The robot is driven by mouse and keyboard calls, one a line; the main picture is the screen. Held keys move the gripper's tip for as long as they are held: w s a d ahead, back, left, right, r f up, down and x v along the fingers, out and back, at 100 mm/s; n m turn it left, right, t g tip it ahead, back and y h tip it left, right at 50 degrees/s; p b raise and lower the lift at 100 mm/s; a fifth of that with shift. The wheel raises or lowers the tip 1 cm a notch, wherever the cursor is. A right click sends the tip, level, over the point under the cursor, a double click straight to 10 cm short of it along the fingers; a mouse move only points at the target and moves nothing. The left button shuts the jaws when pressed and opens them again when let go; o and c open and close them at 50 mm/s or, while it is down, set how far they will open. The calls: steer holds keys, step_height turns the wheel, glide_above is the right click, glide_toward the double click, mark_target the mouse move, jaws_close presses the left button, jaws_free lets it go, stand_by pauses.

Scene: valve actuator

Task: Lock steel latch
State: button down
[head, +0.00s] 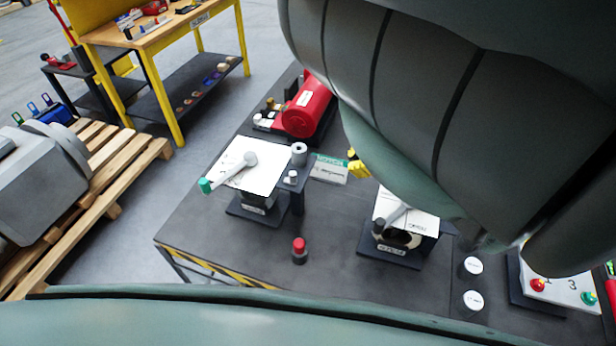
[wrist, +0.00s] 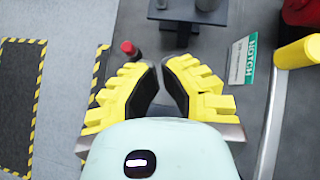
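Two labelled stands carry lever handles. The left stand has a white top plate (head: 262,165) and a grey lever with a teal tip (head: 205,185) pointing left. The middle stand has a white plate (head: 425,222) and a lever with a dark tip (head: 379,226), partly hidden by my arm. I cannot tell which is the steel latch. In the wrist view, my gripper (wrist: 160,66) shows yellow fingers with black pads. Its tips lie close together, with a narrow gap and nothing visible between them. A yellow finger (head: 357,165) shows beside my arm in the head view.
A red-capped post (head: 299,250) stands at the table's front; it also shows in the wrist view (wrist: 128,48). A red cylinder (head: 306,106) and a notch sign (head: 329,168) lie behind. Two white-topped cylinders (head: 473,266) and a button panel (head: 560,280) are at right.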

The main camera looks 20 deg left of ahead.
mark_target(296, 186)
steer(key=p+x, duration=0.1)
steer(key=x, duration=0.2)
steer(key=a+r+p+x, duration=0.1)
steer(key=x, duration=0.3)
steer(key=p+x, duration=0.1)
steer(key=x, duration=0.2)
steer(key=shift+s+a+r, duration=0.1)
steer(key=shift+s+a, duration=0.05)
steer(key=shift+a, duration=0.25)
steer(key=shift+a+r+p, duration=0.1)
steer(key=shift+a+p, duration=0.3)
steer(key=shift+p, duration=0.45)
steer(key=shift+a+p, duration=0.25)
steer(key=shift+p, duration=0.2)
steer(key=shift+s+f+p, duration=0.15)
steer(key=shift+f+p, duration=0.05)
steer(key=shift+p, duration=0.2)
